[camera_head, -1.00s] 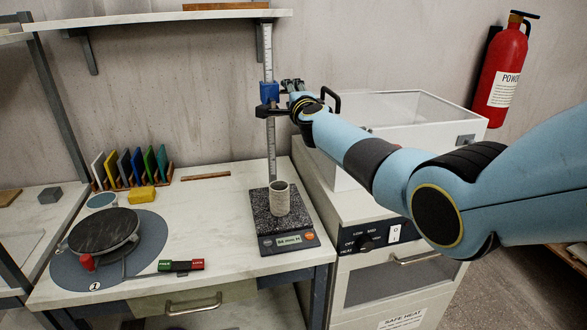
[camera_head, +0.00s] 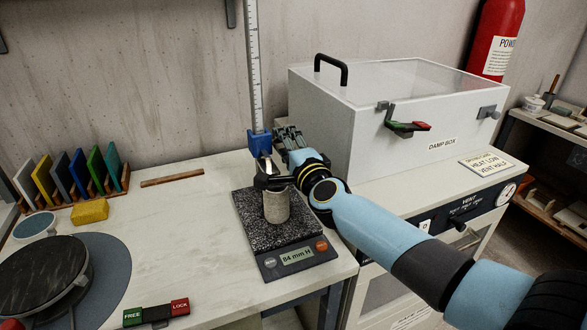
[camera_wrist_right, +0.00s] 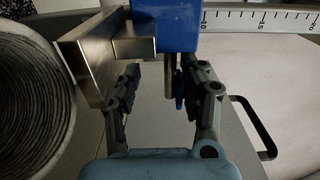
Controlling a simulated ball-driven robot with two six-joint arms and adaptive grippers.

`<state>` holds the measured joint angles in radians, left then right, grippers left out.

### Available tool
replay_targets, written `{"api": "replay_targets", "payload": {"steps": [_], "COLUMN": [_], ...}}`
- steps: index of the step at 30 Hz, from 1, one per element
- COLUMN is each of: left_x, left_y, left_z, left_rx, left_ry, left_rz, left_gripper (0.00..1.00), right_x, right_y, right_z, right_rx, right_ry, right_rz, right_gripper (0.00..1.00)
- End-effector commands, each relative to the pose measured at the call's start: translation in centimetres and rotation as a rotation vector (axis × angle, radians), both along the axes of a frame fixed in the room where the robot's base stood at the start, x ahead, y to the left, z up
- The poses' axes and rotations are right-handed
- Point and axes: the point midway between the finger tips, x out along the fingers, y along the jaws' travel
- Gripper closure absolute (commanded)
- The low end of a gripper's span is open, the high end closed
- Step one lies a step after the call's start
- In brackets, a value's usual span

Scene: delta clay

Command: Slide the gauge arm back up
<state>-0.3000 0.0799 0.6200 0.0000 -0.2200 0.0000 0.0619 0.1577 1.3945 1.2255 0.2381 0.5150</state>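The gauge's blue slider (camera_head: 260,143) sits low on the upright ruler (camera_head: 254,70), just above the grey clay cylinder (camera_head: 276,207). The slider and its metal gauge arm (camera_wrist_right: 100,55) also show in the right wrist view, the arm beside the cylinder's ridged wall (camera_wrist_right: 30,100). My right gripper (camera_wrist_right: 165,92) is open there, its fingers apart on either side of a thin rod with a blue knob (camera_wrist_right: 179,95) under the slider. Whether a finger touches the knob I cannot tell. In the head view the right gripper (camera_head: 272,165) partly hides the gauge arm. My left gripper is out of view.
The cylinder stands on a speckled plate with a display (camera_head: 297,256) reading 84 mm H. The white damp box (camera_head: 355,130) stands close on the right. A round turntable (camera_head: 40,275), a FREE/LOCK switch (camera_head: 156,312) and coloured cards (camera_head: 75,172) are on the left.

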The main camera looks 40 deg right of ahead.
Motion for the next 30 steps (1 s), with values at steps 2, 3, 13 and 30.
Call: {"api": "replay_targets", "payload": {"steps": [2,3,13,30], "left_x": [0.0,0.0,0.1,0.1], "left_y": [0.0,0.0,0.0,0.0], "left_z": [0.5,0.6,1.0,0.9], "left_rx": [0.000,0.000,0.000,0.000], "left_ry": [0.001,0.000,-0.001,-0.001], "left_rz": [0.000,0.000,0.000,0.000], "left_gripper": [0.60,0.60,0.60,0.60], "right_x": [-1.3,-1.9,-7.4,-10.2], "right_y": [0.4,0.5,1.9,2.5], "right_z": [0.1,0.1,0.1,0.2], "right_rx": [0.002,0.002,0.001,0.001], "right_ry": [0.003,0.003,0.002,0.000], "right_rz": [0.001,0.001,0.001,0.000], "right_gripper": [0.60,0.60,0.60,0.60]}}
